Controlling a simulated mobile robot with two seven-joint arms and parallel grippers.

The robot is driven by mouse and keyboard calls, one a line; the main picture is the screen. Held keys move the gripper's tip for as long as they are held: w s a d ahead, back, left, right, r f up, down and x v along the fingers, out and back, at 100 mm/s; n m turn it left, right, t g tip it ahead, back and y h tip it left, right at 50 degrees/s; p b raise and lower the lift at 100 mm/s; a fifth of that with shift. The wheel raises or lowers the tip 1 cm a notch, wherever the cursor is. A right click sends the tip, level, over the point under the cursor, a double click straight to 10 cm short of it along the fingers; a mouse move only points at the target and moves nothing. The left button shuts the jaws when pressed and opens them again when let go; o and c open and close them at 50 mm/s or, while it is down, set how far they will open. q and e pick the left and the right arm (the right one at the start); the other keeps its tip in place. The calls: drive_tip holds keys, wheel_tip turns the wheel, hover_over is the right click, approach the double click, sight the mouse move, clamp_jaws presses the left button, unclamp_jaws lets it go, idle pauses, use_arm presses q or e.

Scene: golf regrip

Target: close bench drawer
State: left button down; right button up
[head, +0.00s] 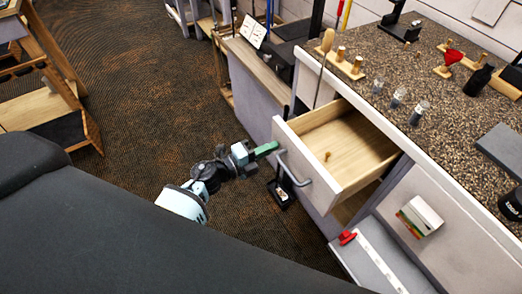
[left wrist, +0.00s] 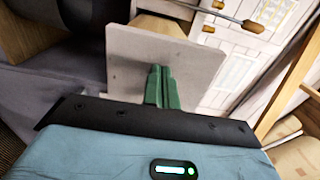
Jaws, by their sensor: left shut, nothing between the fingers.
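The bench drawer (head: 312,188) is pulled out of the bench, showing its pale wooden inside. Its light grey front carries a grey bar handle (head: 291,170). A small brown piece lies inside the drawer. My left gripper (head: 268,148) is shut and empty, with its green fingertips at the upper left part of the drawer front, beside the handle. In the left wrist view the closed green fingers (left wrist: 162,86) stand before a light grey panel (left wrist: 130,55) that looks like the drawer front. I cannot tell whether they touch it. My right gripper is not in view.
The speckled bench top (head: 440,110) holds small jars, a red funnel (head: 450,58) and a black bottle (head: 478,80). A red-handled item (head: 347,237) lies below the drawer. A wooden rack (head: 50,90) stands at the left. Brown carpet (head: 150,90) is open between.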

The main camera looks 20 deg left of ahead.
use_arm(q)
drive_tip(key=shift+w, duration=0.1)
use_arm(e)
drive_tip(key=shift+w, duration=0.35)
